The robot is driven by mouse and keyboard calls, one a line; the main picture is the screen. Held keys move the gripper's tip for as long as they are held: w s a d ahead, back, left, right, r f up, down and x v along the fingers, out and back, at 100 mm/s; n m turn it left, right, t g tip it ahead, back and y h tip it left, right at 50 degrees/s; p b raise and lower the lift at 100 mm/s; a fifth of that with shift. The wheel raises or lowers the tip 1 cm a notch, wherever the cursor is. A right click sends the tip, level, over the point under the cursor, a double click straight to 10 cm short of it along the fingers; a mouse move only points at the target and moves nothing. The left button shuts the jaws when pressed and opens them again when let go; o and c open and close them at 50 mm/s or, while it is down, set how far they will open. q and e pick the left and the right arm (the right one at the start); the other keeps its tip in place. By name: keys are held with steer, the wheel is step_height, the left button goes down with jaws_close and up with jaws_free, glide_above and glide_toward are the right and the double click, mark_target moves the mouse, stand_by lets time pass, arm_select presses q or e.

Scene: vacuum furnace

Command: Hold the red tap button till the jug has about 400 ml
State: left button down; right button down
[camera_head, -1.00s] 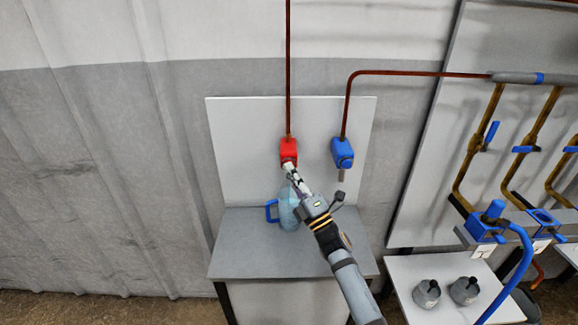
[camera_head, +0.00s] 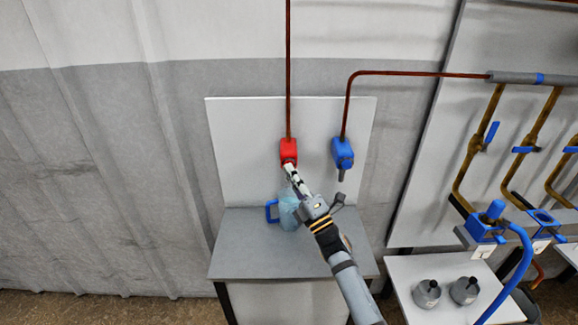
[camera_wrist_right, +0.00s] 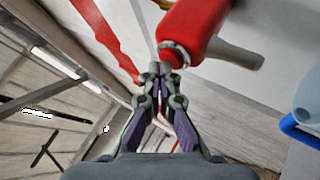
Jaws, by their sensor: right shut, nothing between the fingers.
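The red tap (camera_head: 289,149) is mounted on the white back panel, with its round button (camera_wrist_right: 174,54) on the front face in the right wrist view. My right gripper (camera_head: 291,170) is shut and empty. Its fingertips (camera_wrist_right: 160,69) are at the button; I cannot tell whether they press it. The clear bluish jug (camera_head: 287,214) with a blue handle stands upright on the grey table below the red tap, partly hidden by my gripper. Its edge also shows in the right wrist view (camera_wrist_right: 309,92). Its water level is not readable. My left gripper is not in view.
A blue tap (camera_head: 342,152) hangs right of the red one. The grey table (camera_head: 240,258) is bare left of and in front of the jug. Two grey flasks (camera_head: 464,290) stand on a white table at the right, near a blue hose (camera_head: 522,255).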

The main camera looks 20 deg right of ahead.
steer(key=shift+s+a, duration=0.2)
steer(key=shift+s, duration=0.45)
steer(key=s, duration=0.2)
steer(key=s+a+p, duration=0.1)
steer(key=s, duration=0.1)
steer(key=shift+s+a, duration=0.15)
steer(key=shift+s, duration=0.25)
